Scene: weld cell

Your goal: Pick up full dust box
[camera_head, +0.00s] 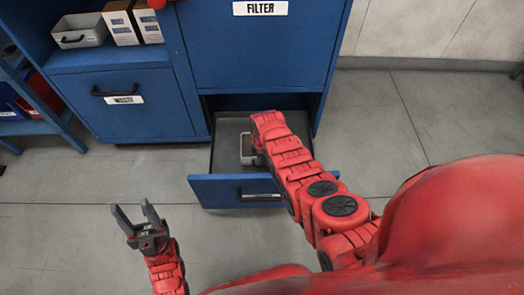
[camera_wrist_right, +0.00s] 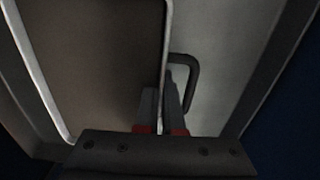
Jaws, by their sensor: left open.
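The dust box (camera_head: 247,148) is a light grey box in the open drawer (camera_head: 222,160) under the cabinet, partly hidden by my right arm. In the right wrist view the dust box (camera_wrist_right: 95,60) shows a brown, filled-looking inside, a thin pale rim and a dark handle (camera_wrist_right: 192,82) on its outer side. My right gripper (camera_wrist_right: 163,100) has its fingers close together on either side of that rim, one inside the box and one between wall and handle; it looks shut on the wall. In the head view its fingers are hidden. My left gripper (camera_head: 134,217) is open and empty above the floor.
A blue cabinet (camera_head: 255,45) labelled FILTER stands over the drawer, whose front has a dark handle (camera_head: 260,196). Another blue cabinet (camera_head: 130,108) stands left, with a metal tray (camera_head: 80,38) and cartons (camera_head: 122,25) above. The grey floor around the drawer is clear.

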